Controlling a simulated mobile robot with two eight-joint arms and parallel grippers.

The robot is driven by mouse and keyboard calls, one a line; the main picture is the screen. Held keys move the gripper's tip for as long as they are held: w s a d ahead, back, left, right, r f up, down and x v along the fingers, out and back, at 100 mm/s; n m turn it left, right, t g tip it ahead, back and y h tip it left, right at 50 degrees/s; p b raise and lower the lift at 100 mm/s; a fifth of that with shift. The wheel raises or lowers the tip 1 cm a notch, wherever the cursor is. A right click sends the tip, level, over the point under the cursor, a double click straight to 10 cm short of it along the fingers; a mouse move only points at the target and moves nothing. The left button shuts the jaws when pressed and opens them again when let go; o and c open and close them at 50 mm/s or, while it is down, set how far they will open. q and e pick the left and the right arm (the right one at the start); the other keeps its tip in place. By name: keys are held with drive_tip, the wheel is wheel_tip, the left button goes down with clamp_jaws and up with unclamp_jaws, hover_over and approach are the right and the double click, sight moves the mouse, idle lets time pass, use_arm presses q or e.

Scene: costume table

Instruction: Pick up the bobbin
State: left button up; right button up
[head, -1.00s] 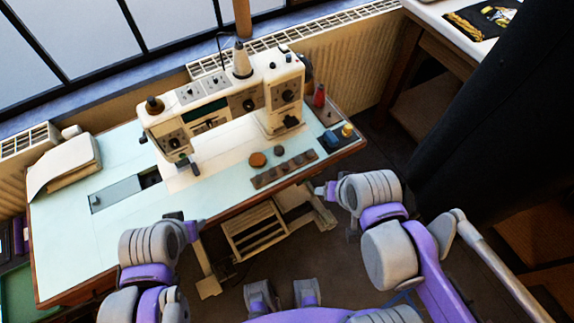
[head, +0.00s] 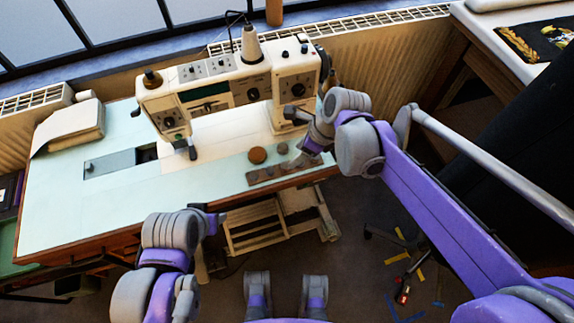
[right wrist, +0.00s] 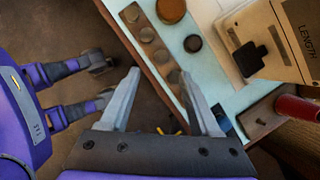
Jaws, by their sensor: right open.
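A small dark round disc (head: 283,147), which looks like a bobbin, lies flat on the pale table top. It also shows in the right wrist view (right wrist: 193,43). Beside it is a brown rack (head: 262,176) with several round pieces in a row (right wrist: 147,34); I cannot tell which piece is the task's bobbin. My right gripper (head: 298,162) is over the right end of the rack. In the right wrist view its open fingers (right wrist: 160,76) spread either side of the rack's near end, with nothing held. My left gripper (head: 216,222) is low by the table's front edge, its jaws unclear.
A larger brown disc (head: 257,155) lies left of the dark disc. The sewing machine (head: 231,95) stands behind them. A red spool (right wrist: 298,108) stands near the table's right end in the right wrist view. The table's left front is clear.

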sight(285, 166)
drive_tip(key=b+x, duration=0.1)
drive_tip(key=x, duration=0.7)
drive_tip(key=shift+w+d, duration=0.1)
clamp_jaws()
